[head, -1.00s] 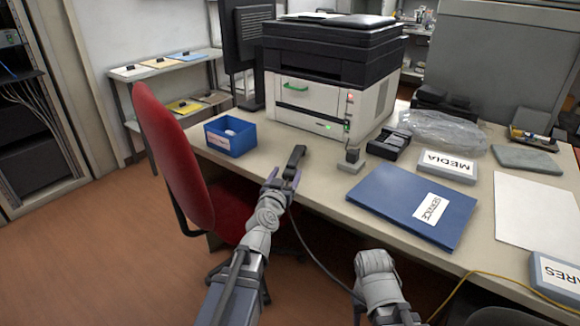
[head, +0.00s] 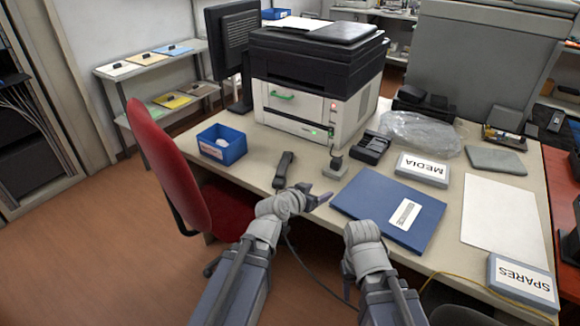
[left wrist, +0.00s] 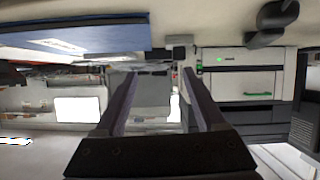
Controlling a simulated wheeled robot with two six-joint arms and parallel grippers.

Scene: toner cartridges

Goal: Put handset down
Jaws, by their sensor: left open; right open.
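The dark handset (head: 284,171) lies on the desk near its front edge, between the blue bin and the blue folder. It also shows at the upper right of the left wrist view (left wrist: 274,20), where the picture is upside down. My left gripper (head: 318,197) is open and empty, just to the right of and nearer than the handset, apart from it. In the left wrist view, its two fingers (left wrist: 155,88) stand apart with nothing between them. A cord runs down below the desk edge near my left gripper. My right arm (head: 362,240) is low at the front; its fingertips are hidden.
A blue bin (head: 222,145) stands left of the handset and a red chair (head: 165,165) is at the left. The printer (head: 310,95) stands behind. A blue folder (head: 385,215), a MEDIA box (head: 422,170) and a SPARES box (head: 522,283) lie on the right.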

